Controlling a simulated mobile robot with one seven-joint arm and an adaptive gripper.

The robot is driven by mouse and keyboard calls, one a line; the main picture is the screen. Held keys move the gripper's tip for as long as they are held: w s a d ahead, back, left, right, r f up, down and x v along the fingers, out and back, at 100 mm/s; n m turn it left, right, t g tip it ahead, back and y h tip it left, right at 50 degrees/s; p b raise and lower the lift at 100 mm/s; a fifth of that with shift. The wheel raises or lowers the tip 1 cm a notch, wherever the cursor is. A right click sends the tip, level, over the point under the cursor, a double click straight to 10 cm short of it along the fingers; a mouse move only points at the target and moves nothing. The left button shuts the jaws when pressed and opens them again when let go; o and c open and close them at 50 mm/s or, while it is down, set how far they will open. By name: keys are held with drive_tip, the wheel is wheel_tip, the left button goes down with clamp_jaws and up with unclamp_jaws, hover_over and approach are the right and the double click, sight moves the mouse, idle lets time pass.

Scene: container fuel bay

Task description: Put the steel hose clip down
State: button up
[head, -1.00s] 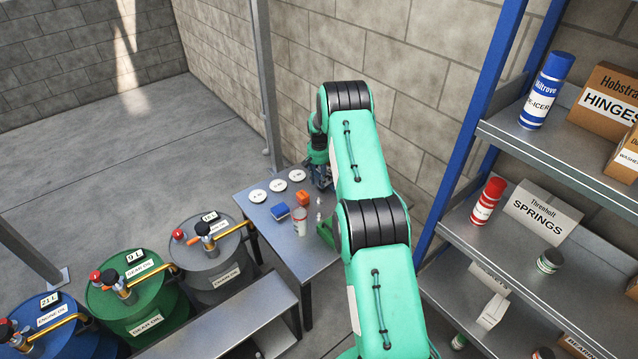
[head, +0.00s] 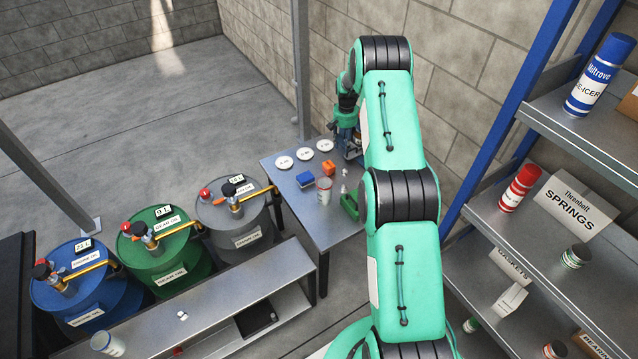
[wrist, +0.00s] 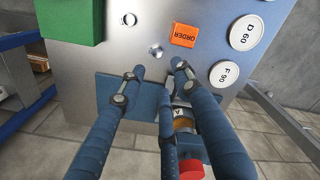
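My gripper (wrist: 158,80) has long blue fingers and points down at the steel table top (wrist: 205,75). The fingertips are apart, and I see nothing held between them. A small shiny steel piece (wrist: 155,50) lies on the table just beyond the tips. Another small steel piece (wrist: 128,19) lies farther off by the green block (wrist: 75,15). Either may be the steel hose clip; I cannot tell which.
An orange ORDER block (wrist: 184,36) and white discs (wrist: 244,32) (wrist: 224,74) stand near. An orange-and-red item (wrist: 190,168) is partly hidden behind the fingers. The head view shows a blue block (head: 304,180), a white can (head: 324,190), drums (head: 232,225) and shelving (head: 560,135).

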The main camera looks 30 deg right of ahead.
drive_tip(key=s+a+r+n+t, duration=0.1)
drive_tip(key=s+a+r, duration=0.1)
drive_tip(key=a+r, duration=0.65)
drive_tip(key=s+a+r, duration=0.2)
drive_tip(key=a+r, duration=0.2)
drive_tip(key=r, duration=0.9)
drive_tip(key=s+a+r+n+t, duration=0.1)
drive_tip(key=s+a+r, duration=0.2)
drive_tip(key=a+r, duration=0.6)
drive_tip(key=s+a+r+n+t, duration=0.1)
drive_tip(key=s+a+r, duration=0.4)
drive_tip(key=s+r, duration=0.25)
drive_tip(key=s+a+r+n, duration=0.1)
drive_tip(key=s+a+r, duration=0.5)
drive_tip(key=s+r, duration=0.15)
drive_tip(key=s+a+n, duration=0.1)
drive_tip(key=s+a, duration=0.2)
drive_tip(key=s, duration=0.6)
drive_tip(key=s+a+n+t, duration=0.1)
drive_tip(key=s+a, duration=0.3)
drive_tip(key=s, duration=0.5)
drive_tip(key=s+a+t, duration=0.1)
drive_tip(key=s+a, duration=0.3)
drive_tip(key=s, duration=0.5)
drive_tip(key=shift+s+a+r+n, duration=0.25)
drive_tip(key=shift+s+r+n, duration=0.1)
drive_tip(key=shift+r+n, duration=0.1)
